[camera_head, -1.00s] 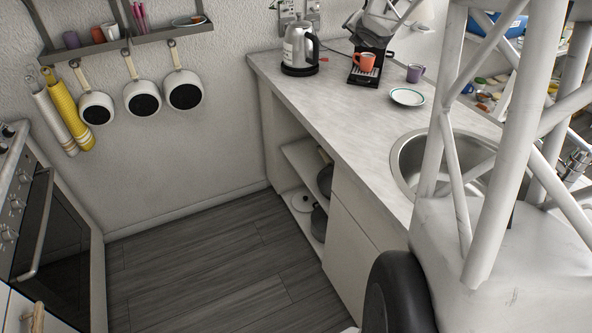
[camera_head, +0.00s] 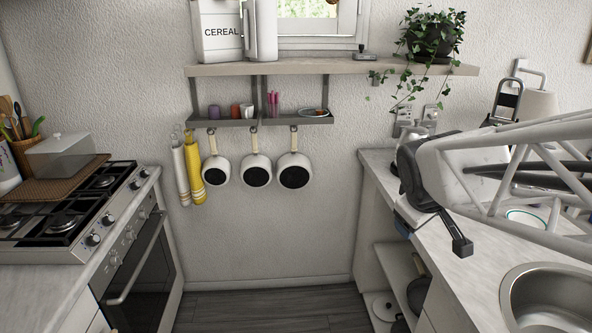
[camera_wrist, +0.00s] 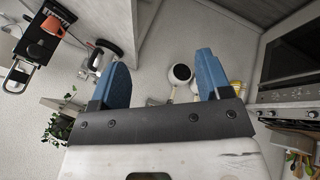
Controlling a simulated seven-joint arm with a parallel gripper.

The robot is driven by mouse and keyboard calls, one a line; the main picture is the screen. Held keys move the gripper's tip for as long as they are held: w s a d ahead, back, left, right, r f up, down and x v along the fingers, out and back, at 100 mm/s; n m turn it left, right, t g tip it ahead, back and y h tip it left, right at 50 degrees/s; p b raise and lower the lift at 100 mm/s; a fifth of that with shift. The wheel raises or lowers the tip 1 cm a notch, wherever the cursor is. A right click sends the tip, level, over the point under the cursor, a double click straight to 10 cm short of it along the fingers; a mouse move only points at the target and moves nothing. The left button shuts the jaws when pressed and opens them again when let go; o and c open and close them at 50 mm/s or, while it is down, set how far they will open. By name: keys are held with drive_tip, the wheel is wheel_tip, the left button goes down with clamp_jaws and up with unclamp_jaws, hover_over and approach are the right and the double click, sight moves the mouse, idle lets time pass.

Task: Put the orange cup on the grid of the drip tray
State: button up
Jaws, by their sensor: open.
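In the wrist view an orange cup (camera_wrist: 51,27) is at the upper left, against a dark coffee machine (camera_wrist: 30,45). It seems to be at the machine's black drip tray (camera_wrist: 62,10); whether it rests on the grid is unclear. In the head view my arm hides the cup and most of the machine. My gripper (camera_wrist: 162,75) is open, with two blue fingers apart and nothing between them. It is well away from the cup, and in the head view it is over the left edge of the right counter.
A kettle (camera_wrist: 98,60) is near the machine in the wrist view. A white plate (camera_head: 526,217) and a sink (camera_head: 548,297) are on the right counter. A wall shelf (camera_head: 262,121) holds small cups, with pans (camera_head: 256,172) below. Floor between counters is clear.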

drive_tip(key=s+a+f+m+g+y, duration=0.1)
drive_tip(key=s+a+f+m, duration=0.1)
drive_tip(key=s+a, duration=0.3)
drive_tip(key=s+a+f+m+g+y, duration=0.2)
drive_tip(key=s+a+m, duration=0.1)
drive_tip(key=s, duration=0.6)
drive_tip(key=shift+s+a+f, duration=0.35)
drive_tip(key=shift+a, duration=0.55)
drive_tip(key=shift+c, duration=0.5)
